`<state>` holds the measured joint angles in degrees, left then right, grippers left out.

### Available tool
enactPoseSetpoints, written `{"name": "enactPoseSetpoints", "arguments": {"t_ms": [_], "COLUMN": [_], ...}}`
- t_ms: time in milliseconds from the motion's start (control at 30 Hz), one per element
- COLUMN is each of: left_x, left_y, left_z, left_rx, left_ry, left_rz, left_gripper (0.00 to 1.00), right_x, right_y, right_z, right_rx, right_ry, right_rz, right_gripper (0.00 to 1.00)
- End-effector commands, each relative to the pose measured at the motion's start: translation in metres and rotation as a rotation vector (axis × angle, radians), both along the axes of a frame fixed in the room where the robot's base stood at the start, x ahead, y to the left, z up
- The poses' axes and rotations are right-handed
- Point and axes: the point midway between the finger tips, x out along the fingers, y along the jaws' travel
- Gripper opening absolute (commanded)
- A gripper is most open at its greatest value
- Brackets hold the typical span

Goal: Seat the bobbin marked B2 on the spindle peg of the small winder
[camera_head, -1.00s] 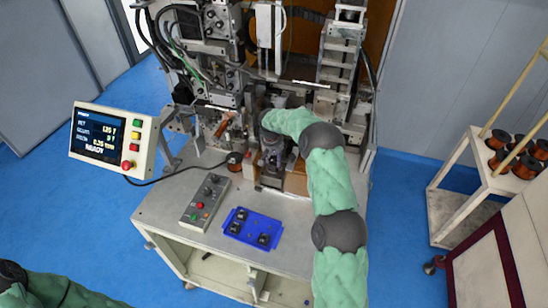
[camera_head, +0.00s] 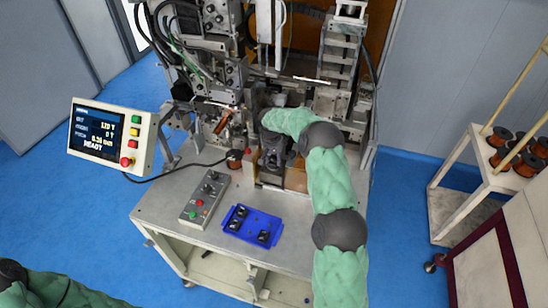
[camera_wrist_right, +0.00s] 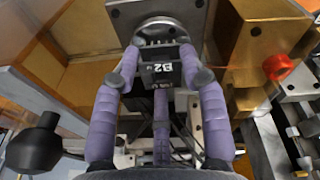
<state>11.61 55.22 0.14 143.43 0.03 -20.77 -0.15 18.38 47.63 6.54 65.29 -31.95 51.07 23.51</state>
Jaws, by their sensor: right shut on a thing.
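The bobbin marked B2 (camera_wrist_right: 163,68) is dark, with its white label upside down in the right wrist view. My right gripper (camera_wrist_right: 160,78) is shut on it, with purple fingers on both sides. A round metal flange (camera_wrist_right: 160,31) of the small winder is right behind the bobbin. The spindle peg is hidden, so I cannot tell whether the bobbin is on it. In the head view my right gripper (camera_head: 272,155) reaches in at the winder (camera_head: 240,85), and the bobbin is hidden there. My left gripper is out of view; only part of the left arm shows.
A blue tray (camera_head: 275,226) with several small dark parts lies on the table (camera_head: 165,212). A button box (camera_head: 204,198) stands to its left. The screen panel (camera_head: 112,135) reads READY. A brass block (camera_wrist_right: 262,35) with a red knob (camera_wrist_right: 277,67) is close right of the gripper.

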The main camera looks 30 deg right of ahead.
Motion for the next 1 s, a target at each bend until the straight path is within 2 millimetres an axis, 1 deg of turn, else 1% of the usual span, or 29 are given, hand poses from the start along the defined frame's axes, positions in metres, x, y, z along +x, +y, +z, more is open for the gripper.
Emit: {"name": "enactPoseSetpoints", "arguments": {"t_ms": [267,300,367,400,767,867,1000], "left_x": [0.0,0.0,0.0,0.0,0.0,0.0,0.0], "left_y": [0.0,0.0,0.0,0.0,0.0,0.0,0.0], "left_z": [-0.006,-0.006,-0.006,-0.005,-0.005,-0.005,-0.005], "left_rx": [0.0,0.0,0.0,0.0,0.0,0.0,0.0], "left_ry": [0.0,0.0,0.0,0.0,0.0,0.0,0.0], "left_rz": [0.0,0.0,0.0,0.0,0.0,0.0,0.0], "left_gripper": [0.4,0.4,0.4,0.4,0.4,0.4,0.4], "right_x": [0.0,0.0,0.0,0.0,0.0,0.0,-0.002], "right_y": [0.0,0.0,0.0,0.0,0.0,0.001,0.005], "right_z": [-0.008,-0.007,-0.007,-0.007,-0.004,0.004,0.028], "right_rx": [0.0,0.0,0.0,0.0,0.0,0.0,0.0], "right_ry": [0.0,0.0,0.0,0.0,-0.001,-0.002,-0.003], "right_rz": [0.0,0.0,0.0,0.0,0.0,0.0,0.001], "right_gripper": [0.3,0.52,0.69,0.71,0.71,0.71,0.71]}}
